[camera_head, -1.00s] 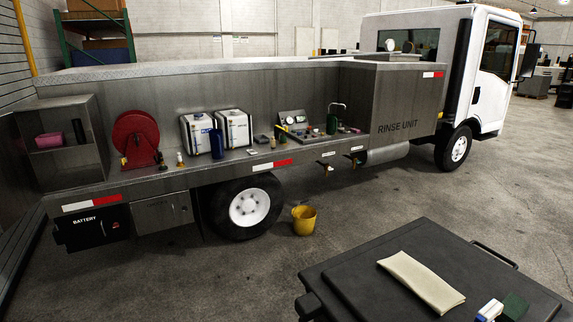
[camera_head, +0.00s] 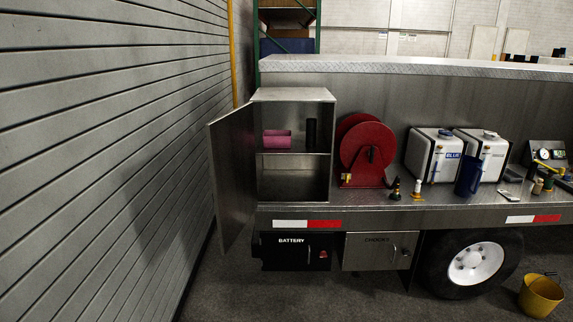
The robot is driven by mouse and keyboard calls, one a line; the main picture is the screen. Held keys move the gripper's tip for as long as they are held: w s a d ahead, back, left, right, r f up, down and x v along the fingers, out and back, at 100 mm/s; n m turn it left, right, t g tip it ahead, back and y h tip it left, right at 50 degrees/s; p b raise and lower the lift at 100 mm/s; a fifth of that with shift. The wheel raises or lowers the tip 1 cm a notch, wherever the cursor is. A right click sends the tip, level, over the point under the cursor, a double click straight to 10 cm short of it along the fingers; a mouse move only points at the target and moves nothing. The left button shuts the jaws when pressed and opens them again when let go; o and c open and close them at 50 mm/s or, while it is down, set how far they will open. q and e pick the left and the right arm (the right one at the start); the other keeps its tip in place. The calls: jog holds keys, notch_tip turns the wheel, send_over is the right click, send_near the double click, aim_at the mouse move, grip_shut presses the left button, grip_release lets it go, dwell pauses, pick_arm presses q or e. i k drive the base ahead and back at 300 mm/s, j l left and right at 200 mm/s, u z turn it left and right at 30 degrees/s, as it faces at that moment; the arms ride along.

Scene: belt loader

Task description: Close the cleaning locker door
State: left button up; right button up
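The cleaning locker (camera_head: 293,95) is an open metal box with one shelf at the left end of the truck bed. Its door (camera_head: 234,170) is hinged on the locker's left side and stands wide open, swung out toward me and to the left, near the slatted wall. A pink item (camera_head: 277,139) and a dark cylinder (camera_head: 311,133) stand on the upper shelf; the lower space looks empty. Neither of my grippers shows in the head view.
A slatted wall (camera_head: 100,130) runs close along the left. A red hose reel (camera_head: 367,150) stands right of the locker, then white tanks (camera_head: 434,156) and a blue jug (camera_head: 468,176). A battery box (camera_head: 291,252) sits below. A yellow bucket (camera_head: 540,296) is on the floor at right.

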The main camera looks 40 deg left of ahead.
aim_at(230, 137)
jog(key=i+j, duration=0.1)
jog(key=j, duration=0.3)
jog(key=i+j, duration=0.1)
jog(key=j, duration=0.3)
jog(key=i+j+u, duration=0.1)
jog(key=j, duration=0.3)
jog(key=i+j, duration=0.1)
jog(key=j, duration=0.3)
jog(key=i+j+u, duration=0.1)
jog(key=j, duration=0.3)
jog(key=i+j, duration=0.15)
jog(key=j, duration=0.25)
